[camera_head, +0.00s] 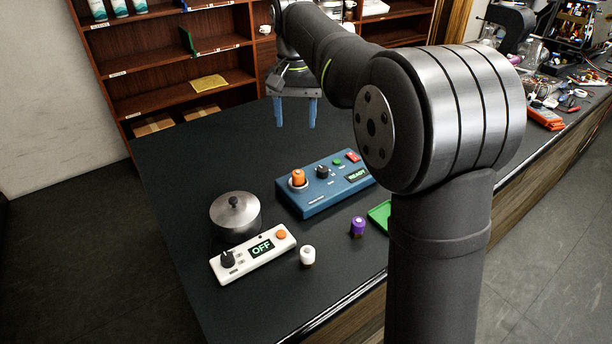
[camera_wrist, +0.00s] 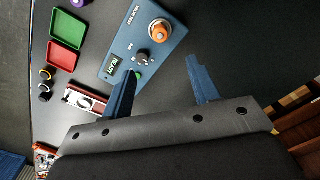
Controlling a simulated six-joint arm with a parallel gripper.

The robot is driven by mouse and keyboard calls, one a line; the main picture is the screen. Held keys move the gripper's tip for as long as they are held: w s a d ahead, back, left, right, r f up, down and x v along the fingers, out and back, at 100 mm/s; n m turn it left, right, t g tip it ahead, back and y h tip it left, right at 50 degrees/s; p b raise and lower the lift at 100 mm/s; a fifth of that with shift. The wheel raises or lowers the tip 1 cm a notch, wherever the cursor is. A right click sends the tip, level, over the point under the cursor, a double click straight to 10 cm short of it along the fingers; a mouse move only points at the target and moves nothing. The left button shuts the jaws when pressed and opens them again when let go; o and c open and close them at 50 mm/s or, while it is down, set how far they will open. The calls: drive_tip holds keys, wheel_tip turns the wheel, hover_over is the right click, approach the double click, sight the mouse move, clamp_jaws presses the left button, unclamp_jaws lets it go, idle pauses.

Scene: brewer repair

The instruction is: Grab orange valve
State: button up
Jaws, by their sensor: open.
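The orange valve (camera_head: 298,177) stands upright in a round metal socket on the left end of the blue control box (camera_head: 322,198). In the wrist view the orange valve (camera_wrist: 159,32) is near the top of the picture, ahead of the fingertips. The blue box (camera_wrist: 124,45) shows a lit READY display there. My gripper (camera_head: 297,122) has two blue fingers pointing down, above and behind the box. In the wrist view my gripper (camera_wrist: 161,72) is open, with nothing between its fingers, and apart from the valve.
A white device (camera_head: 253,254) reading OFF and a lidded metal pot (camera_head: 235,214) stand front left. White (camera_head: 307,257) and purple (camera_head: 358,227) valves stand in front of the box. Green (camera_wrist: 70,27) and red (camera_wrist: 63,58) trays lie beside it. The left rear table is clear.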

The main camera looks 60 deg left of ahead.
hover_over(298, 172)
drive_tip(key=f, duration=1.2)
drive_tip(key=shift+s+d, duration=0.3)
drive_tip(key=shift+s, duration=0.05)
drive_tip(key=shift+w+a+f, duration=0.1)
drive_tip(key=shift+w+f, duration=0.05)
drive_tip(key=shift+f, duration=1.2)
drive_tip(key=shift+w+a+f, duration=0.1)
drive_tip(key=shift+w+f, duration=0.05)
drive_tip(key=shift+f, duration=1.15)
drive_tip(key=c, duration=1.1)
